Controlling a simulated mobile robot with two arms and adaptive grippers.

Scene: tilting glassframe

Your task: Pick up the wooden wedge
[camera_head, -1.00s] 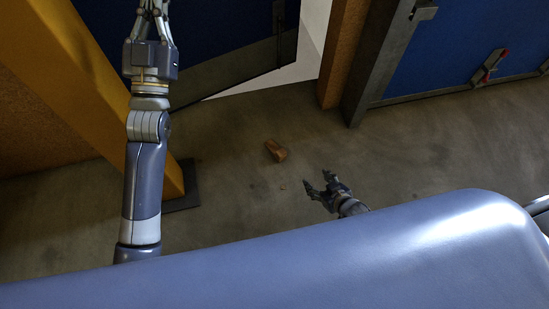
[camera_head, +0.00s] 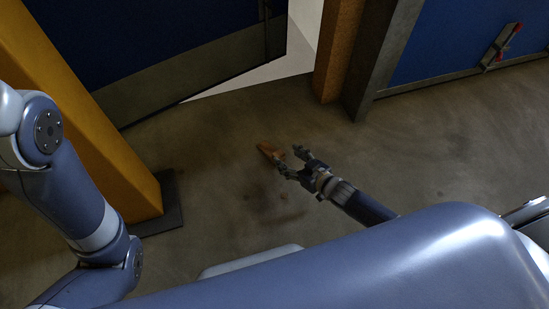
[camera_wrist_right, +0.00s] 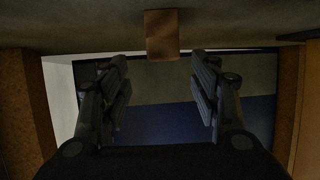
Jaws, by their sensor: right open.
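The wooden wedge (camera_head: 268,149) is a small brown block on the concrete floor, in the middle of the head view. My right gripper (camera_head: 287,156) is low, just to the right of the wedge and slightly nearer to me, with its fingers spread. One finger partly overlaps the wedge in this view; I cannot tell whether they touch. In the right wrist view the wedge (camera_wrist_right: 161,35) shows at the top centre, beyond the open, empty fingers (camera_wrist_right: 158,65) and roughly in line with the gap. My left gripper is out of view; only arm links show.
A yellow post (camera_head: 105,130) with a dark base plate (camera_head: 172,205) stands at the left. A blue panel with a grey lower edge (camera_head: 190,80) is behind the wedge. An orange-brown post (camera_head: 335,60) stands at the back right. Floor right of the gripper (camera_head: 440,150) is clear.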

